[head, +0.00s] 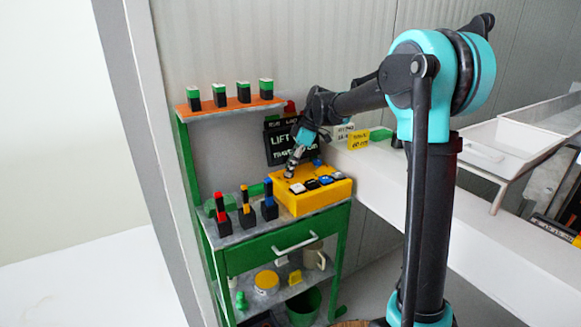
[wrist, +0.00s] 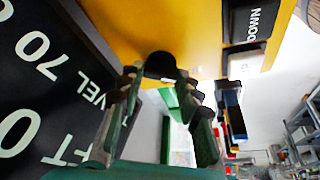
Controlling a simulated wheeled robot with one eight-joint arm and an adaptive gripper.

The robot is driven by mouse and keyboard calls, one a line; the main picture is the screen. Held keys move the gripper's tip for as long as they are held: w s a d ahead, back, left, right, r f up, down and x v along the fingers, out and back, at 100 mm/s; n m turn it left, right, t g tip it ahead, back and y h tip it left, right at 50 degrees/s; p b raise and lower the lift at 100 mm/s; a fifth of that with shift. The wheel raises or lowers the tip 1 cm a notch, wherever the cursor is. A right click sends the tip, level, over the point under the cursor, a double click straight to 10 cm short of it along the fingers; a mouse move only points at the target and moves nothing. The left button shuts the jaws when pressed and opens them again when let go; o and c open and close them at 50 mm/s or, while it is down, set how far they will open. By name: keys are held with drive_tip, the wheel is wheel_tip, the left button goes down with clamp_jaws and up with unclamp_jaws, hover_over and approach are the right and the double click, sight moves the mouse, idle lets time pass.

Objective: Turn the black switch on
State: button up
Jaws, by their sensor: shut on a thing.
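The yellow control box (head: 318,201) stands on top of the green cart. In the wrist view, the round black switch (wrist: 160,64) sits on the yellow face of the box. My gripper (wrist: 157,76) has its two fingertips on either side of the switch and is shut on it. In the head view, my gripper (head: 289,171) reaches down to the left part of the box top and mostly hides the switch. Whether the switch is turned cannot be told. A black button marked DOWN (wrist: 253,22) is on the same face, to the right.
A black sign (head: 279,147) with white letters stands close behind my gripper. Several colored-tipped black items (head: 245,212) stand left of the box. An orange shelf (head: 230,106) with green-and-black blocks is above. A white ledge (head: 480,235) runs along the right.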

idle(0.4)
drive_tip(key=o, duration=1.2)
drive_tip(key=shift+c, duration=0.2)
